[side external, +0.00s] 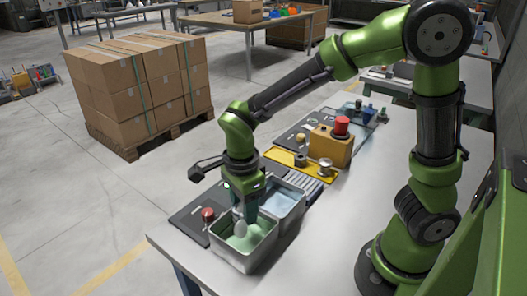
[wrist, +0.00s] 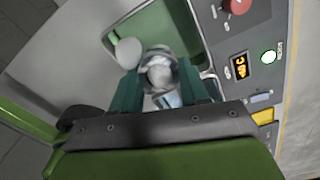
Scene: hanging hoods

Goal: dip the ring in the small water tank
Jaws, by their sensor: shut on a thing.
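My gripper (side external: 240,208) points down over the edge between two open metal tanks. In the wrist view its fingers (wrist: 160,84) are shut on a grey, rounded, blurred piece, which I take to be the ring (wrist: 160,70); its hole is not clear. One tank (side external: 243,262) holds green liquid and stands nearest the table's front corner; its green inside also shows in the wrist view (wrist: 160,25). The other tank (side external: 287,202), with pale blue water, is right behind it. A whitish rounded thing (side external: 240,228) shows at the green liquid, below my fingers; how it is held is unclear.
A dark panel with a red button (side external: 208,213) lies left of the tanks; the wrist view shows its lit display (wrist: 239,66) and lamp (wrist: 268,57). A yellow box with a red button (side external: 341,126) stands farther back. The table right of the tanks is clear.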

